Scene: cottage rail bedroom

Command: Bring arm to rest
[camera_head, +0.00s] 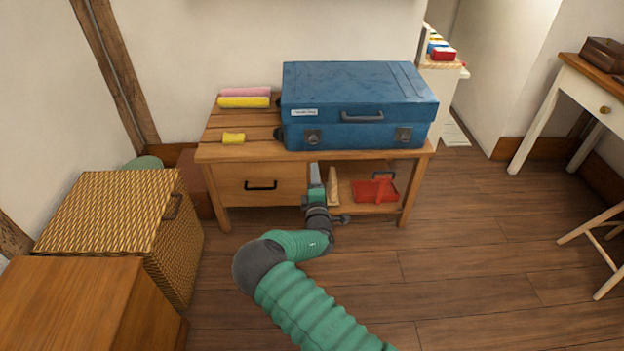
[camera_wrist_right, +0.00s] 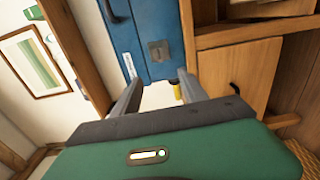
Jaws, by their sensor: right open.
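My right gripper (camera_head: 316,174) is in front of the wooden bench (camera_head: 262,158), near its drawer and open shelf. Its two fingers (camera_wrist_right: 157,92) stand apart in the right wrist view, with nothing held between them. My green right arm (camera_head: 310,300) reaches up from the bottom of the head view. The bench front and the blue case (camera_wrist_right: 155,50) show beyond the fingers in the wrist view. My left gripper is not in view.
A blue case (camera_head: 355,95) lies shut on the bench beside yellow and pink rolls (camera_head: 245,101) and a small yellow block (camera_head: 234,138). A red item (camera_head: 373,191) sits on the shelf. A wicker basket (camera_head: 110,215) stands left.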

